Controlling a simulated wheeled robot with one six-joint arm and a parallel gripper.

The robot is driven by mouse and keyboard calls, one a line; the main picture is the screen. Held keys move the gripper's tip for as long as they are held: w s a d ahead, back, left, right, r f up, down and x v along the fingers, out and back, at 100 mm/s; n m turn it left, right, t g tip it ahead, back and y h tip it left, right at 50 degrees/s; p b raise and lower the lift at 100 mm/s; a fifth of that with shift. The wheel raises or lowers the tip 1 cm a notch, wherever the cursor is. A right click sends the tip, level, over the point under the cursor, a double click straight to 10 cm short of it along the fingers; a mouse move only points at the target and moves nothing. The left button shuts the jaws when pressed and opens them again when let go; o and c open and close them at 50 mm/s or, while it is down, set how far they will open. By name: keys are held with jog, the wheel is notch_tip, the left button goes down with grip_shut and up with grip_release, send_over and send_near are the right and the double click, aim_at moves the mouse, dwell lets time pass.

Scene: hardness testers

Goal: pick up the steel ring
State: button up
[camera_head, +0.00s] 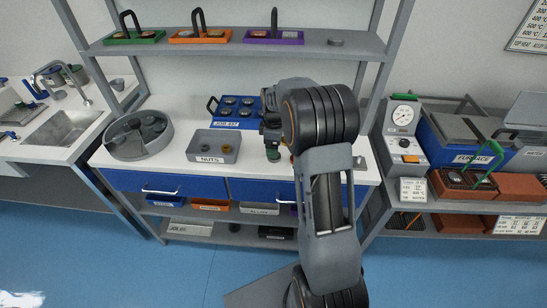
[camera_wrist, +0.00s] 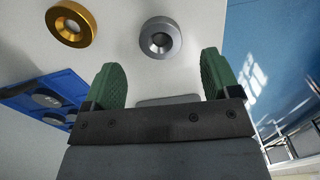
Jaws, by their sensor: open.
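The steel ring (camera_wrist: 160,41) is a silver-grey disc with a dark, funnel-like centre hole. It lies on the white worktop in the wrist view, just beyond the fingertips and roughly centred between them. My gripper (camera_wrist: 161,72) is open, with its two green finger pads wide apart and nothing held between them. In the head view my arm hides the steel ring and most of the gripper; a green pad shows low over the worktop.
A gold ring (camera_wrist: 72,24) lies left of the steel ring. A blue rack (camera_head: 236,110) stands beside the grey nuts tray (camera_head: 213,146), with a round divided tray (camera_head: 138,135) further left. A hardness tester (camera_head: 403,130) stands right. A shelf (camera_head: 230,47) runs above the worktop.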

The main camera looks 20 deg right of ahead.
jog(key=shift+f, duration=2.3)
jog(key=shift+c, duration=0.2)
jog(key=c, duration=1.1)
